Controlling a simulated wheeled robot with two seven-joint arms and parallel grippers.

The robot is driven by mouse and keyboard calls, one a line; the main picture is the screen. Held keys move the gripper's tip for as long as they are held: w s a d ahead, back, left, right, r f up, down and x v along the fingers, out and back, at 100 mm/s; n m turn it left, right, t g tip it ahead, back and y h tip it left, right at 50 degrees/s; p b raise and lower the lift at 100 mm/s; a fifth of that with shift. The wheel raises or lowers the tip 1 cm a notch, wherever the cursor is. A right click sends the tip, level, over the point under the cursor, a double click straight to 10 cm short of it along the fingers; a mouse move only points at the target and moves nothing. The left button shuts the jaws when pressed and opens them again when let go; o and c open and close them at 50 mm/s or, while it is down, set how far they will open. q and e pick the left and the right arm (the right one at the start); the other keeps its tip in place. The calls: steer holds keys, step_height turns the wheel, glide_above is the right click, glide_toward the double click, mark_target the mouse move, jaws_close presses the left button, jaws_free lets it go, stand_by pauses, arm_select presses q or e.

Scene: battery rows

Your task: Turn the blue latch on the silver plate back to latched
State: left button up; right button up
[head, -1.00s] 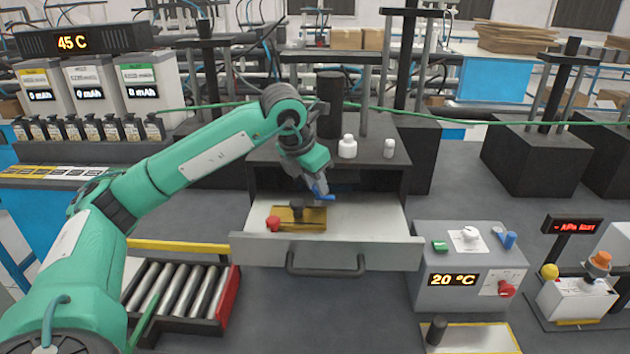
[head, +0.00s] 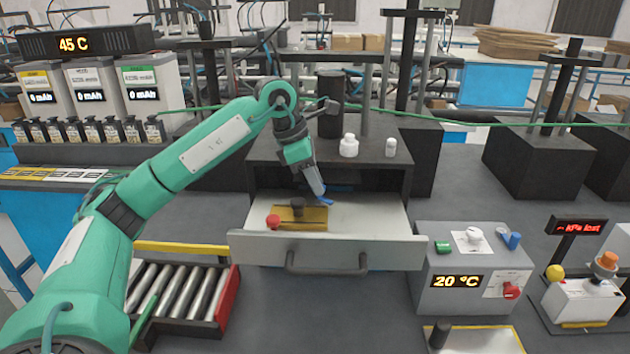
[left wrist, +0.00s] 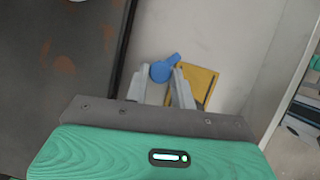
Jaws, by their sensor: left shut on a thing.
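The blue latch (head: 342,188) is in the open drawer, at the fingertips of my left gripper (head: 319,192). In the left wrist view the latch (left wrist: 163,69) shows as a round blue piece with a short arm toward the upper right. It sits between the fingertips of my left gripper (left wrist: 166,84), which is shut on it. No separate silver plate can be made out under the latch; the pale drawer floor (head: 365,212) surrounds it. A gold plate (head: 315,219) with a red knob and a black knob lies just beside it. My right gripper is out of view.
The drawer front (head: 325,250) with its dark handle faces me. White bottles (head: 348,146) stand on the cabinet above. A grey control box (head: 450,297) with knobs and another blue lever (head: 514,241) stands at right. A roller tray (head: 175,295) lies front left.

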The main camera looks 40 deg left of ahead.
arm_select(q)
steer(key=m+g, duration=0.1)
steer(key=m, duration=0.1)
steer(key=shift+w+m+h, duration=0.15)
steer(key=shift+m+h, duration=0.15)
steer(key=shift+m, duration=0.1)
steer(key=m+g, duration=0.1)
steer(key=m, duration=0.1)
steer(key=shift+w+m, duration=0.1)
steer(key=shift+m, duration=0.2)
steer(key=shift+w+m+g, duration=0.1)
steer(key=shift+m+g, duration=0.4)
steer(key=shift+m, duration=0.7)
steer(key=shift+m+g, duration=0.4)
steer(key=shift+m, duration=0.7)
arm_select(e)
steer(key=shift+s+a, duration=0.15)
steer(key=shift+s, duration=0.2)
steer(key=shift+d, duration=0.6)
arm_select(q)
steer(key=o, duration=1)
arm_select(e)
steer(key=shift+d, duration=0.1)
